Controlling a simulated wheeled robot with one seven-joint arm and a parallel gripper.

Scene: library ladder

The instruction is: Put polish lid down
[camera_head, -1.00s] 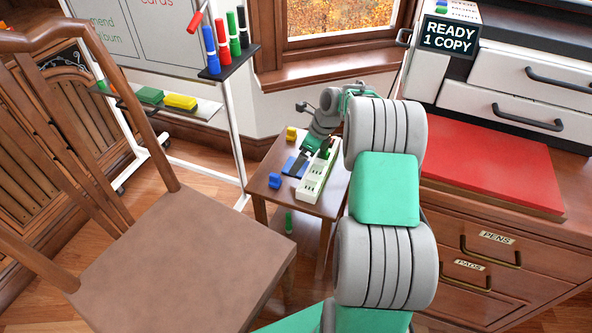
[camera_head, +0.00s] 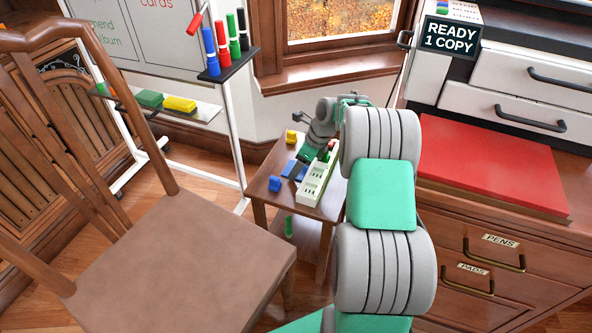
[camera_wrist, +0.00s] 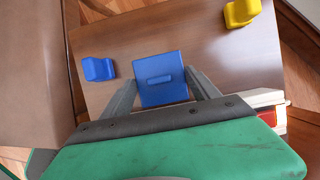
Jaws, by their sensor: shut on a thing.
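The polish lid appears to be the flat blue square piece with a small raised bar on its face. It shows between my fingers in the wrist view (camera_wrist: 162,66) and beside the pale tray in the head view (camera_head: 292,168). My gripper (camera_wrist: 162,92) is shut on it, one finger at each side edge. It is low over the small brown side table (camera_head: 262,183); I cannot tell whether it touches the tabletop. My arm partly hides the gripper in the head view.
A pale slotted tray (camera_head: 316,184) stands just right of the lid. A blue block (camera_head: 274,184) and a yellow block (camera_head: 291,136) sit on the table's left and far parts. A wooden chair (camera_head: 185,255) stands in front left, a drawer cabinet (camera_head: 500,245) right.

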